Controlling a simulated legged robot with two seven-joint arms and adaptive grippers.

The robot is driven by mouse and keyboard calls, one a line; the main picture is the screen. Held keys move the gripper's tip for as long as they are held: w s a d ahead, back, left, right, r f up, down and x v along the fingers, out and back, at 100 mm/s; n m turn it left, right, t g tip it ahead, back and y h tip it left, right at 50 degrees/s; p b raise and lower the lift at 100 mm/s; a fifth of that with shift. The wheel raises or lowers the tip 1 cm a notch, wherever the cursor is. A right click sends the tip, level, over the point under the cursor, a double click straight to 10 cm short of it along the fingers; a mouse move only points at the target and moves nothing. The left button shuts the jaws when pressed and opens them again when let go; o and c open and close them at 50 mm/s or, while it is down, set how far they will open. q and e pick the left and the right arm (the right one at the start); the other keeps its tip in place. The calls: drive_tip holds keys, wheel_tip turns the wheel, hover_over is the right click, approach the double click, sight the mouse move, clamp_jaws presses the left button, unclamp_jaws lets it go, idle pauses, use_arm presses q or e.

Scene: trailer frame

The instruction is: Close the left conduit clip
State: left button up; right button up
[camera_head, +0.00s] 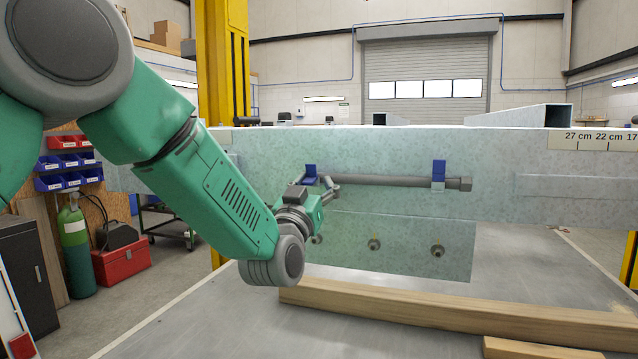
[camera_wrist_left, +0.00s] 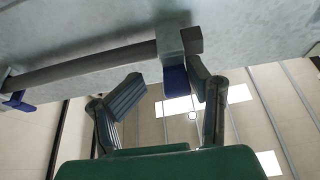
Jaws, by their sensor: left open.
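The left conduit clip (camera_head: 309,172) is a grey bracket with a blue flap, on the pale metal beam near the left end of the grey conduit (camera_head: 385,180). Its blue flap stands up above the conduit. In the left wrist view the clip (camera_wrist_left: 170,45) has its blue flap pointing towards my gripper. My left gripper (camera_head: 322,184) is at this clip, partly hiding it in the head view. In the left wrist view the gripper (camera_wrist_left: 166,80) is open, fingers either side of the flap with gaps visible. My right gripper is in neither view.
A second clip (camera_head: 438,174) with a raised blue flap sits near the conduit's right end. A lower metal plate (camera_head: 405,240) with several round fittings is below. A wooden beam (camera_head: 440,312) lies on the grey table (camera_head: 210,325) in front.

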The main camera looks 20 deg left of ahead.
use_arm(q)
drive_tip(key=shift+s+a, duration=0.2)
drive_tip(key=shift+a, duration=0.8)
clamp_jaws()
drive_tip(key=shift+s+a, duration=0.1)
drive_tip(key=shift+d+r, duration=0.2)
drive_tip(key=shift+d, duration=0.2)
drive_tip(key=shift+a, duration=0.1)
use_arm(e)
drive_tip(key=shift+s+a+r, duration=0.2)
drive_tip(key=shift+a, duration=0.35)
use_arm(q)
drive_tip(key=shift+a, duration=0.1)
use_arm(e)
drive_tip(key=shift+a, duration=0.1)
use_arm(q)
drive_tip(key=shift+r, duration=0.1)
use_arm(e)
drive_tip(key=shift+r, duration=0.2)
